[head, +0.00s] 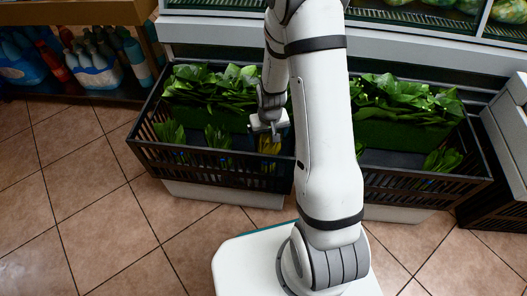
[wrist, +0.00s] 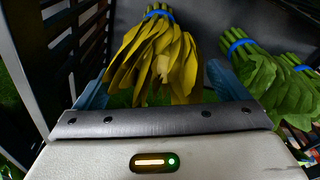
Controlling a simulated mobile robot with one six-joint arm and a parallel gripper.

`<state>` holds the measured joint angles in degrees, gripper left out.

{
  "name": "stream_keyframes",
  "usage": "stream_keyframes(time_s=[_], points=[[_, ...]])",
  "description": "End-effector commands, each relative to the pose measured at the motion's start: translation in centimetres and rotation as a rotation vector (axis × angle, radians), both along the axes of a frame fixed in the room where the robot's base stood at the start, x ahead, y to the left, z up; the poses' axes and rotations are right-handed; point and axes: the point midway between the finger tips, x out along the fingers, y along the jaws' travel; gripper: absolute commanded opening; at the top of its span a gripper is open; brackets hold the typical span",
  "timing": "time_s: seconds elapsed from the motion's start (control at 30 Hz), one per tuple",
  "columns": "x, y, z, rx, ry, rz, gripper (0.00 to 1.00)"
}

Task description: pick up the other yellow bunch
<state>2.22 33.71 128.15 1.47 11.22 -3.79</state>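A yellow leafy bunch (head: 268,145) stands in the front right part of the left black crate (head: 205,170), just below my gripper (head: 270,122). In the wrist view the yellow bunch (wrist: 160,58) has a blue band around its stems at the far end, and its leaves spread toward me. My gripper (wrist: 158,84) is open, with one blue-grey finger on each side of the leaves. I cannot tell whether the fingers touch them. I see no second yellow bunch.
Green bunches with blue bands (wrist: 268,78) lie close to the right finger. The slatted crate wall (wrist: 72,35) is close on the left. Smaller green bunches (head: 217,137) and a large leafy green pile (head: 210,92) share the crate. A second crate (head: 425,182) stands to the right.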

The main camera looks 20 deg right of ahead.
Motion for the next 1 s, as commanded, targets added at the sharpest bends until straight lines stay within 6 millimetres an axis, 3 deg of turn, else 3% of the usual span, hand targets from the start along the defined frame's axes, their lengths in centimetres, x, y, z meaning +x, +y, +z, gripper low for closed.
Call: stream_keyframes(time_s=[0.63, 0.87, 1.0], points=[[0.0, -0.1, 0.0, 0.0, 0.0, -0.002, 0.4], [0.0, -0.1, 0.2, 0.0, -0.001, -0.002, 0.39], [0.1, -0.1, 1.6, 0.0, -0.003, -0.002, 0.39]])
